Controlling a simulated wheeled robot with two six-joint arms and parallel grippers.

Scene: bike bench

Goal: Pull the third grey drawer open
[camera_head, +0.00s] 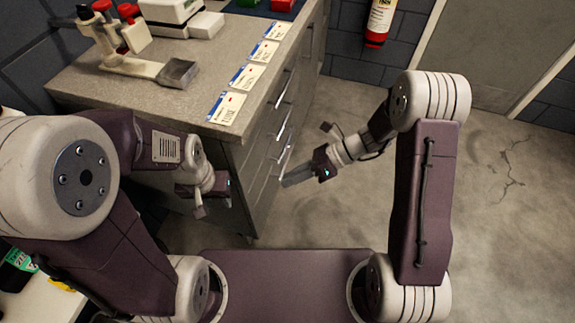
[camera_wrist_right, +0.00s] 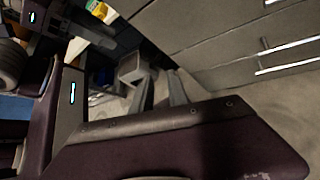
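The grey drawer cabinet (camera_head: 245,165) has a column of drawers with bright bar handles on its right face. A handle (camera_head: 285,161) low on that face is close to my right gripper (camera_head: 291,180). The drawers look shut; which is the third is hard to tell. In the right wrist view, drawer fronts (camera_wrist_right: 210,35) with bar handles (camera_wrist_right: 287,68) fill the upper right. My right gripper's fingers (camera_wrist_right: 160,92) look apart and empty there, and I see no handle between them. My left gripper (camera_head: 203,205) is low in front of the cabinet's near end; its fingers are unclear.
Labelled cards (camera_head: 238,77) lie along the worktop's right edge. A clamp-like tool (camera_head: 130,62) and a white device (camera_head: 172,10) stand on the worktop. The floor (camera_head: 345,215) right of the cabinet is clear. A fire extinguisher (camera_head: 381,18) hangs on the back wall.

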